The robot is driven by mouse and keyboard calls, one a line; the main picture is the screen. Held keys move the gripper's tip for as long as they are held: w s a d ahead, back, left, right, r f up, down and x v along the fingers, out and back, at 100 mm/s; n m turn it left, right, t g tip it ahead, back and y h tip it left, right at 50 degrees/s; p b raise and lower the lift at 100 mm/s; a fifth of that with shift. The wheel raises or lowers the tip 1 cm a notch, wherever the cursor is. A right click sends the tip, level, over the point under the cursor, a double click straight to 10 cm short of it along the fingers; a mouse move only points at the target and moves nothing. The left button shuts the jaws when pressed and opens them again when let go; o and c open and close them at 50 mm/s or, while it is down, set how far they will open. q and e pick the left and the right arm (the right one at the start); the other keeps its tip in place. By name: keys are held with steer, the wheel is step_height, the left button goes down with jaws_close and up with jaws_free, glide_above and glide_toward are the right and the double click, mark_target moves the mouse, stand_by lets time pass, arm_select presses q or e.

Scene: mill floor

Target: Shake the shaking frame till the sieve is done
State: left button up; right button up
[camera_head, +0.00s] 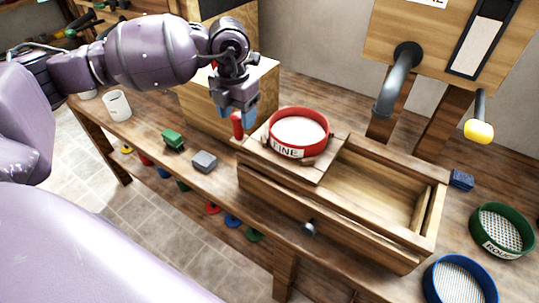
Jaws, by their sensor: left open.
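The red sieve (299,129), labelled FINE, sits on the wooden shaking frame (327,172) at the left end of a long wooden box (385,244). Pale material shows inside the sieve. A short red upright piece (237,125), apparently a handle, stands at the frame's left corner. My left gripper (238,116) points down over this red piece, with its blue-tipped fingers apart on either side. I cannot tell whether they touch it. My right gripper is not in view.
A green sieve (502,231) and a blue sieve (458,280) lie at right. A grey spout (398,80) and a yellow-knobbed lever (478,130) hang above the box. A grey block (205,161), a green object (173,140) and a white cup (117,105) stand on the bench's left.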

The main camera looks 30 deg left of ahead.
arm_select(q)
steer(key=c, duration=0.8)
steer(key=shift+d, duration=0.4)
glide_above(278, 157)
steer(key=shift+p, duration=0.45)
